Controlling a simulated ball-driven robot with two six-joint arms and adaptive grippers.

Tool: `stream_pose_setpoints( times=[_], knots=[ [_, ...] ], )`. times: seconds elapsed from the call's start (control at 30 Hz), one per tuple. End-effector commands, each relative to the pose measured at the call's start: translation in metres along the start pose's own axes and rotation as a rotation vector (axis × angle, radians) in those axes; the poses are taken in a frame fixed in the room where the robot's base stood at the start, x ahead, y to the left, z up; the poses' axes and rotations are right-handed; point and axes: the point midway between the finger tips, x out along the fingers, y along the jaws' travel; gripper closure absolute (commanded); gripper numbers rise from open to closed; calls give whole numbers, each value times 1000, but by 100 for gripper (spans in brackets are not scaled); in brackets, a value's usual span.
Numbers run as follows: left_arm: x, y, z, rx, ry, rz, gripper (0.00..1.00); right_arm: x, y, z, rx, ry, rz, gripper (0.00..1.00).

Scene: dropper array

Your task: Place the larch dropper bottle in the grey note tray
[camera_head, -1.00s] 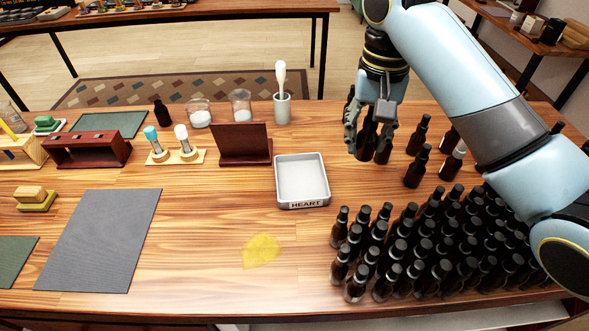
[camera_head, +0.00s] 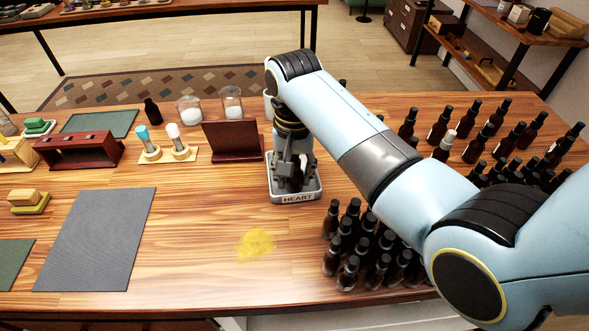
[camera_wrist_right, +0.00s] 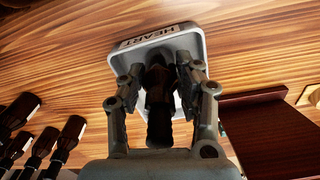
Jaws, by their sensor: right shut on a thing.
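The grey tray labelled HEART (camera_head: 300,197) sits on the wooden table near the middle of the head view. It also shows in the right wrist view (camera_wrist_right: 192,43). My right gripper (camera_head: 294,176) is over the tray and shut on a dark dropper bottle (camera_wrist_right: 158,95). In the wrist view the bottle is between the two fingers, with the tray behind it. I cannot tell whether the bottle's base touches the tray floor. No label on the bottle is readable. My left gripper is not in view.
Several dark bottles (camera_head: 345,240) stand in a dense group right of the tray, partly hidden by my right arm. More stand at the back right. A dark red stand (camera_head: 232,140) is just left of the tray. A yellow patch (camera_head: 256,244) lies in front, with clear table around it.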

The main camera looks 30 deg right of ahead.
Motion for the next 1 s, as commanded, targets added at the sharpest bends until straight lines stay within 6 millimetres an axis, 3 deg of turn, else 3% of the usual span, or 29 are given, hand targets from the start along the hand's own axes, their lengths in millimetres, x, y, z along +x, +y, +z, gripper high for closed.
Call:
stream_pose_setpoints(
  times=[0.23, 0.27, 0.43, 0.77, 0.87, 1.0],
  knots=[
    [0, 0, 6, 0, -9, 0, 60, 3, 0, 0, 0, 0, 0, 100],
    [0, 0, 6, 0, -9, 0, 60, 3, 0, 0, 0, 0, 0, 64],
    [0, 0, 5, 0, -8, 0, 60, 2, 0, 0, 0, 0, 0, 44],
    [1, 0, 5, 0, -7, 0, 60, -3, 0, -1, 0, 2, -2, 44],
    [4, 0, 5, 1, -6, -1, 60, -15, -1, -1, 1, 5, -3, 44],
    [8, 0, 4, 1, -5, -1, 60, -46, -1, -2, 1, 6, -4, 44]
  ],
)
